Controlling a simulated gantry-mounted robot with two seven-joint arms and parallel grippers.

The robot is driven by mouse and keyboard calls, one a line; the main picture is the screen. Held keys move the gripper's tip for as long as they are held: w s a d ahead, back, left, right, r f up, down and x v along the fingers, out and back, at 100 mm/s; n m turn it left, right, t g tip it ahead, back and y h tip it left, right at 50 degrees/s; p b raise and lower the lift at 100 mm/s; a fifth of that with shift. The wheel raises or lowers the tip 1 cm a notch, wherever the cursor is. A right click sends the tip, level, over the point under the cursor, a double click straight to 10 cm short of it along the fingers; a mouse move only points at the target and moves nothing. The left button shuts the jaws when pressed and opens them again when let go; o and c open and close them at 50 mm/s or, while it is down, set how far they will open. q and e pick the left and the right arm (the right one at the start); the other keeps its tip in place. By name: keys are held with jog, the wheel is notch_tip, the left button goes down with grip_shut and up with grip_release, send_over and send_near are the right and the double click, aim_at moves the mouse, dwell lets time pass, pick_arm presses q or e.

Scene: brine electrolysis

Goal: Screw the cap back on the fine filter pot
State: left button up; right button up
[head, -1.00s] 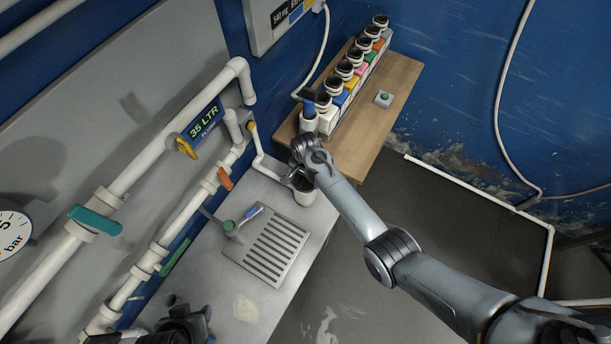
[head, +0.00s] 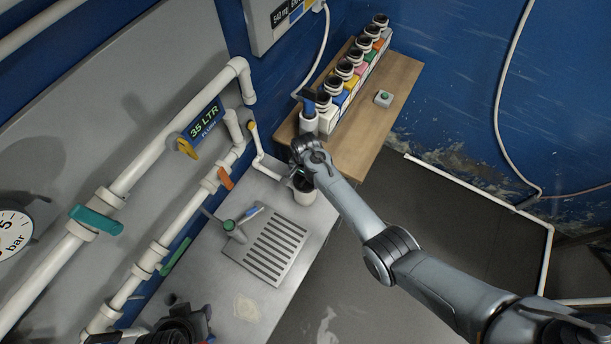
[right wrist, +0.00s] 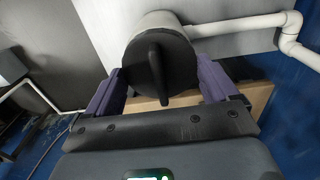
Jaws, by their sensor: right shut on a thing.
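The fine filter pot is a white cylinder (head: 305,194) on the grey bench top, below my right gripper (head: 300,174) in the head view. In the right wrist view its white body (right wrist: 152,22) shows behind the black cap (right wrist: 182,68), a round disc with a raised ridge across it. The cap sits against the pot's end. My right gripper (right wrist: 162,82) is shut on the cap, one purple finger on each side. Whether the thread is engaged cannot be seen. My left gripper (head: 178,328) is a dark shape at the lower left edge, its fingers unclear.
A grey slotted drain plate (head: 262,262) lies on the bench (head: 215,305), with a green-topped grey piece (head: 230,228) at its edge. White pipes (head: 180,222) run along the left. A wooden shelf (head: 375,118) behind carries a row of black-topped bottles (head: 345,70).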

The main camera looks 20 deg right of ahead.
jog(key=shift+f, duration=0.1)
dwell(0.7)
jog(key=shift+a+m+p, duration=0.1)
jog(key=shift+m+p, duration=0.4)
jog(key=shift+m, duration=2.4)
